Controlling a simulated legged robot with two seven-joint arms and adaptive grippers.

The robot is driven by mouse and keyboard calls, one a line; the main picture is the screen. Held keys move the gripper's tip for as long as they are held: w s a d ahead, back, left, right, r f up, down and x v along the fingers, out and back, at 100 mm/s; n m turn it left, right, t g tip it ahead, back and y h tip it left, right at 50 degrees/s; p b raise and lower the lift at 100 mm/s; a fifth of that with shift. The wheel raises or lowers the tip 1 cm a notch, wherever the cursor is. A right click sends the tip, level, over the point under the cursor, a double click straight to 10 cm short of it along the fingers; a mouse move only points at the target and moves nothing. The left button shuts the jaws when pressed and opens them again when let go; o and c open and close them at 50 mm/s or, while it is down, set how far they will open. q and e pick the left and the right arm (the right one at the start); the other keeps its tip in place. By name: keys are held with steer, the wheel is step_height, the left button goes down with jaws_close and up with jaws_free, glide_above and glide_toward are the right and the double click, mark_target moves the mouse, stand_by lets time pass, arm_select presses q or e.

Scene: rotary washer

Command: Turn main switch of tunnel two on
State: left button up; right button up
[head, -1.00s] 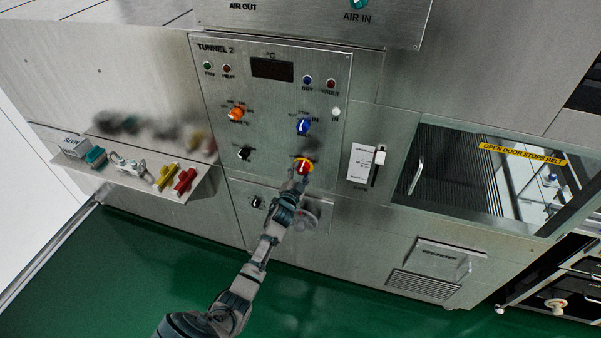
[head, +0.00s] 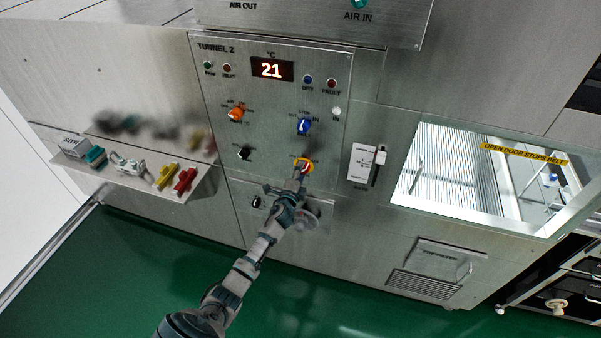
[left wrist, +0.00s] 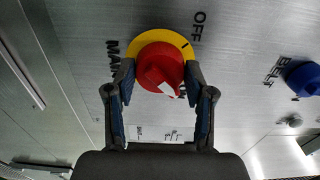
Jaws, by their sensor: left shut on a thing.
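The main switch is a red knob (left wrist: 160,68) on a yellow ring (left wrist: 181,45), with MAIN and OFF lettering around it in the left wrist view. In the head view the switch (head: 303,164) sits at the lower right of the TUNNEL 2 panel (head: 275,107), partly hidden by my gripper. My left gripper (head: 298,176) reaches up to it. In the left wrist view its two fingers (left wrist: 160,82) are shut on the red knob, one on each side. The temperature display (head: 271,70) is lit and reads 21. My right gripper does not show.
An orange knob (head: 236,114), a blue knob (head: 304,126) and a black knob (head: 244,152) are on the same panel. A slider box (head: 362,162) is to its right. A lit window (head: 470,180) is farther right. A shelf (head: 140,180) with several items juts out at left.

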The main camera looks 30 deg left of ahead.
arm_select(q)
steer(key=shift+f+m, duration=0.15)
steer(key=shift+m, duration=0.25)
steer(key=o, duration=1.2)
steer(key=shift+w+f, duration=0.1)
steer(key=shift+w, duration=0.1)
steer(key=v, duration=1.2)
